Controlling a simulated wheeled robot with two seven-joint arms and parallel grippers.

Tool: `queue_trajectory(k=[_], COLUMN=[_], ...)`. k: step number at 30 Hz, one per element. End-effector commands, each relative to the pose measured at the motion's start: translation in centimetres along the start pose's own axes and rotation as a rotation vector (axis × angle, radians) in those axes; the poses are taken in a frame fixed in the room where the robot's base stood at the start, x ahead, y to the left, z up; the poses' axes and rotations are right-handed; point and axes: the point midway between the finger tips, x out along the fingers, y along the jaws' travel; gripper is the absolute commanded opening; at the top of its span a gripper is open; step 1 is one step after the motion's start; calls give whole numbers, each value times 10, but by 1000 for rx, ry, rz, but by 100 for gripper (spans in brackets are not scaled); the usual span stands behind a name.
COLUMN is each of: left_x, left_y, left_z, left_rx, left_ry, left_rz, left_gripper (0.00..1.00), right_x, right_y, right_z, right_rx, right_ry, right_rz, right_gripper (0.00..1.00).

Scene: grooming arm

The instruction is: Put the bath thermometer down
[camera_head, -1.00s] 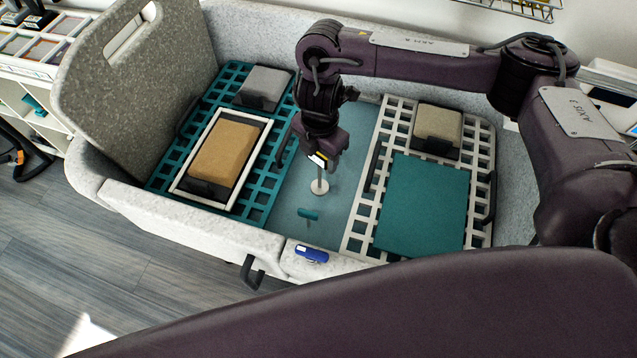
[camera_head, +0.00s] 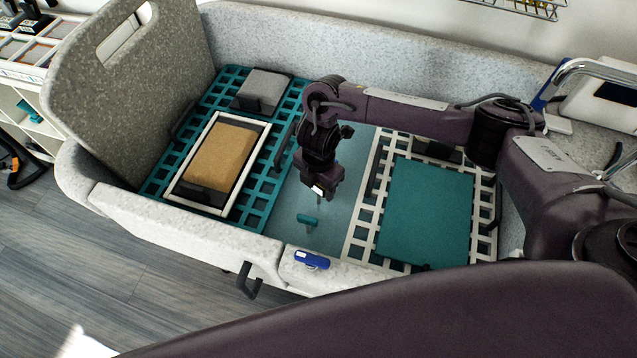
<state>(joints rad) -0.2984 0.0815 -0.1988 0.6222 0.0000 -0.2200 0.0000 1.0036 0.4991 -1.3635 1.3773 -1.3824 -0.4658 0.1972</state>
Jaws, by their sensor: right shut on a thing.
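My right gripper (camera_head: 318,192) points down over the blue-grey floor of the tub (camera_head: 336,226), between the two grid racks. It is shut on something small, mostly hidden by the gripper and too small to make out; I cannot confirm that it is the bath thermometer. A small teal T-shaped piece (camera_head: 307,220) stands just in front of the gripper, apart from it. A blue piece with a pale face (camera_head: 311,260) lies on the tub's front rim. My left gripper is not in view.
A teal grid rack (camera_head: 258,206) at left bears a framed brown pad (camera_head: 222,155) and a grey pad (camera_head: 262,90). A white grid rack (camera_head: 358,232) at right bears a teal mat (camera_head: 428,210). A tall grey panel (camera_head: 130,95) rises at left. A chrome tap (camera_head: 590,66) stands at right.

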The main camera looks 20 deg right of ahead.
Motion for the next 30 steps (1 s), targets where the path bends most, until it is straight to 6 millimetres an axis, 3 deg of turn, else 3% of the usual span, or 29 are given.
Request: queue_trajectory(k=[3, 4, 9, 20, 25, 30], left_x=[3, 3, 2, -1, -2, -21], left_y=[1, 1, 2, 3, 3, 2], left_z=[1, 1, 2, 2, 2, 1], left_rx=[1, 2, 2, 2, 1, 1], left_ry=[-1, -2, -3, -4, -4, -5], left_rz=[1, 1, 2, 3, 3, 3], left_gripper=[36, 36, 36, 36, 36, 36], right_x=[4, 4, 3, -4, -32, -75], right_y=[0, 0, 0, 1, 1, 2], right_z=[0, 0, 0, 0, 0, 1], right_rx=[0, 0, 0, -1, -3, -2], right_ry=[0, 0, 0, 0, -1, -4], right_rz=[0, 0, 0, 2, 4, 5], right_gripper=[14, 56, 76, 76, 76, 76])
